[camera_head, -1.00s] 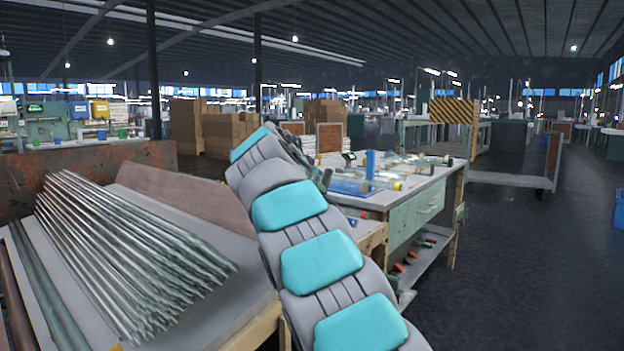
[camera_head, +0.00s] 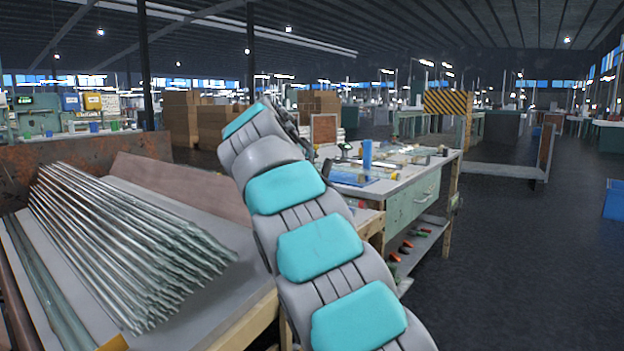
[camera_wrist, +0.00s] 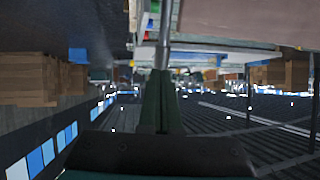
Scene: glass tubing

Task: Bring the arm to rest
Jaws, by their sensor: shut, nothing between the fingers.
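My grey arm with turquoise pads (camera_head: 318,247) rises from the bottom edge of the head view and leans up and left, between the tube bench and the workbench. My gripper is not clearly visible there, at the arm's far end. In the wrist view, my gripper (camera_wrist: 160,78) shows as two dark green fingers shut together with nothing held. The wrist picture appears upside down, with roof and lamps low in it. A grey rod-like shape stands beyond the fingertips; I cannot tell what it is.
A bench of glass tubes (camera_head: 120,240) lies left, close to my arm. A workbench with a green drawer (camera_head: 412,203) stands behind and right of it, with a blue block (camera_head: 367,155) on top. Cardboard boxes (camera_head: 222,127) stand behind.

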